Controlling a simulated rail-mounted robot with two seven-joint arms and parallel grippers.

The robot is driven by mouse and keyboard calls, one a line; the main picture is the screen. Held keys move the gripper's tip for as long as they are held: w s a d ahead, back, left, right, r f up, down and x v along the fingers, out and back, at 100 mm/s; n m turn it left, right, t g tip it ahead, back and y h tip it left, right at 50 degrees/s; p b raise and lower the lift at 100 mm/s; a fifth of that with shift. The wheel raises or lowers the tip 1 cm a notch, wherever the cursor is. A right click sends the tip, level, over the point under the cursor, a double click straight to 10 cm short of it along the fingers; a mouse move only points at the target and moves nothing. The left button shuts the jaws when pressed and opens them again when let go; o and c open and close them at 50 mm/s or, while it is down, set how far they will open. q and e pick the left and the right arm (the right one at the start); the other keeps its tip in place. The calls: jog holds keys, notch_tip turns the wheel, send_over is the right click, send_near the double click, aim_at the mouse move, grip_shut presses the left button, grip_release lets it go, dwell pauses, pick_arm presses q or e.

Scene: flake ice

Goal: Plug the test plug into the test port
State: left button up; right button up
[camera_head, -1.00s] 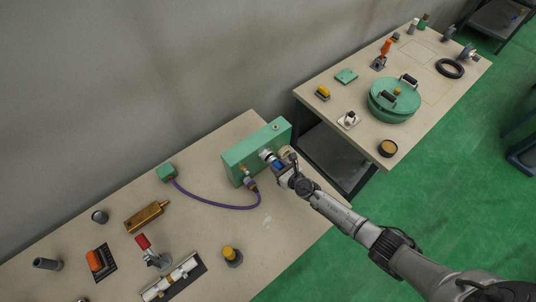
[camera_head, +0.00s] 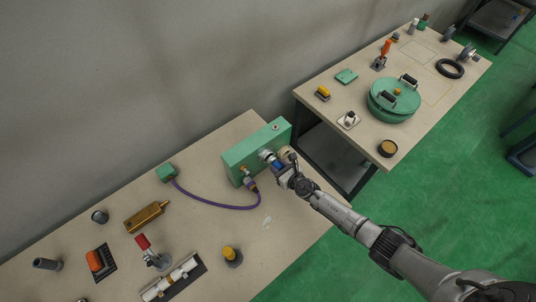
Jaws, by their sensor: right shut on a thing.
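The green box (camera_head: 240,157) stands at the back right corner of the near table, with round fittings on its front face. The purple cable (camera_head: 215,204) runs from a small green block (camera_head: 166,172) to a purple-collared test plug (camera_head: 251,186) at the left part of the box's front. A brass-coloured fitting (camera_head: 244,170), perhaps the test port, is just above the plug; I cannot tell how far in the plug is. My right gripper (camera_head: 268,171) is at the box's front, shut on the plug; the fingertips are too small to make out. My left gripper is not in view.
A brass block (camera_head: 146,217), a yellow-topped post (camera_head: 231,255), a red-handled clamp (camera_head: 148,248) and a white-tubed fixture (camera_head: 172,280) stand on the near table. A second table (camera_head: 420,110) with a green lidded pot (camera_head: 394,103) is to the right, beyond a gap.

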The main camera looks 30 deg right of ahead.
jog(key=shift+w+a, duration=0.1)
jog(key=shift+w, duration=0.5)
jog(key=shift+w+a+b, duration=0.15)
jog(key=shift+w+b, duration=0.2)
jog(key=shift+w, duration=0.3)
dwell(0.3)
jog(key=o, duration=1.1)
jog(key=shift+s, duration=0.1)
